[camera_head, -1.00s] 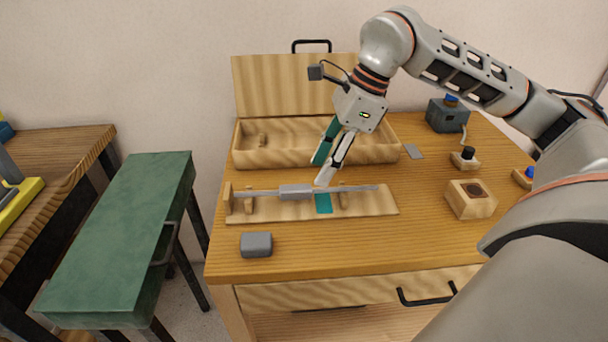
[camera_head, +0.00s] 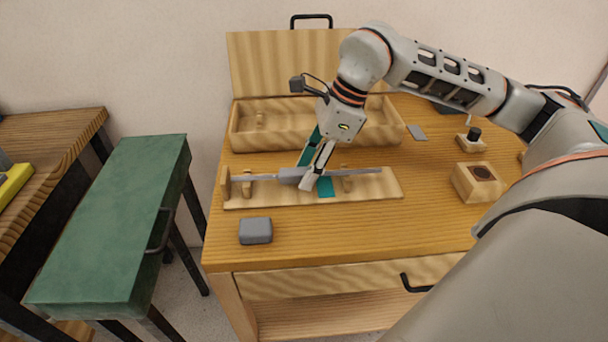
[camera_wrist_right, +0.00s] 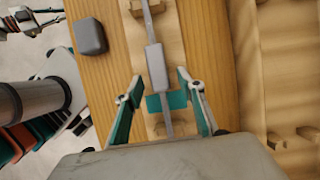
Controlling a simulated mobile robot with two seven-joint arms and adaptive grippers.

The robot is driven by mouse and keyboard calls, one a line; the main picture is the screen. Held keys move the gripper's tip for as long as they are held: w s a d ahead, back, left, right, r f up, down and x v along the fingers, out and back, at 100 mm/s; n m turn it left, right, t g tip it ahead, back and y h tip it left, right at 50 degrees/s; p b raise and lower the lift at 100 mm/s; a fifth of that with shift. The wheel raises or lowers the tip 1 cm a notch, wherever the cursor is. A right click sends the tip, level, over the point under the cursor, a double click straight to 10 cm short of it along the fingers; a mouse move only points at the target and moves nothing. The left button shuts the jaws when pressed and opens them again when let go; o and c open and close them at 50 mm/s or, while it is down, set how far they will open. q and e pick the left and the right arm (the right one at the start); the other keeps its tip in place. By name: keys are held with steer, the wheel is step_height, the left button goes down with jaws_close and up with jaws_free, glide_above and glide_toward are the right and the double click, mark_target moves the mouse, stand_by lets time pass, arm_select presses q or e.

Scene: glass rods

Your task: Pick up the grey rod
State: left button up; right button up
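The grey rod (camera_head: 362,173), with a thicker grey block (camera_wrist_right: 157,67) around its middle, lies across the supports of a long wooden stand (camera_head: 232,203). My right gripper (camera_head: 306,176) is low over the rod, close to the thick block. In the right wrist view my right gripper (camera_wrist_right: 159,78) is open, one finger on each side of the rod, with visible gaps. A teal patch (camera_head: 326,187) on the stand lies beneath the rod. In the head view the fingers hide part of the rod. A small, unclear part that may be my left gripper (camera_wrist_right: 32,20) shows in the right wrist view.
An open wooden case (camera_head: 265,141) stands behind the stand. A small grey block (camera_head: 255,231) lies in front. A wooden block with a dark round recess (camera_head: 474,183) is at right. A green bench (camera_head: 120,210) is left. The table front is mostly clear.

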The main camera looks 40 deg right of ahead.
steer(key=shift+r, duration=0.1)
steer(key=c, duration=0.6)
jaws_close()
